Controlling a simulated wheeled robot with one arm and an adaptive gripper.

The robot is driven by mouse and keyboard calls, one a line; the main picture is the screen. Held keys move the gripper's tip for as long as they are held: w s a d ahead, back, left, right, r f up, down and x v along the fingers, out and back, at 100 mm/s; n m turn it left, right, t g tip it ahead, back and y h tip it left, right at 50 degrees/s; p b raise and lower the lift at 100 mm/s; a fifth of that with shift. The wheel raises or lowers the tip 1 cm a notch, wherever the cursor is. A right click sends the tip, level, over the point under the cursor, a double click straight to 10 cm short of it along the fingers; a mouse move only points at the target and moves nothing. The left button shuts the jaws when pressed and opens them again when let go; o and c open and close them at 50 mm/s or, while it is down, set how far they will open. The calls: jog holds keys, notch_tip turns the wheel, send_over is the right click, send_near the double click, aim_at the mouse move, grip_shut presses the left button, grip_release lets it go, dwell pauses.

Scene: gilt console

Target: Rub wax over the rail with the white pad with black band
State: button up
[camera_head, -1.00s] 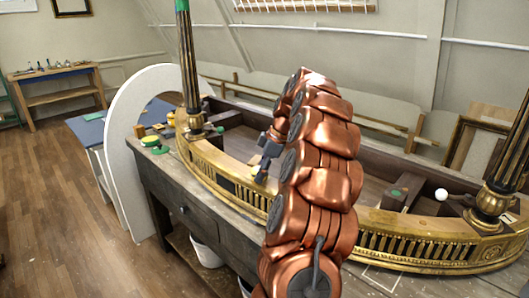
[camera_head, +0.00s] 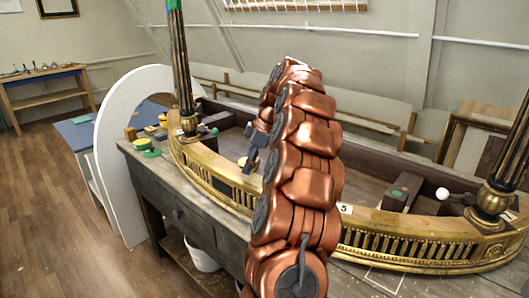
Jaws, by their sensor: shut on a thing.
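The curved gilt rail (camera_head: 210,160) runs across the front of the console on the workbench. It has a plain wooden-gold top and a fluted gold face. My gripper (camera_head: 248,158) is over the left half of the rail, partly hidden by my copper arm. It is shut on a small pale, yellowish pad (camera_head: 242,162) at its fingertips, close to the rail's inner top edge. The pad's black band cannot be made out. I cannot tell whether the pad touches the rail.
Black-and-gilt columns rise at the left (camera_head: 183,75) and right (camera_head: 508,155) ends of the rail. A green-and-yellow tin (camera_head: 152,152) and small blocks lie on the bench's left end. A white knob (camera_head: 442,194) stands at right.

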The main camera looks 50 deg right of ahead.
jog(key=shift+r+p, duration=0.85)
jog(key=shift+r, duration=1.8)
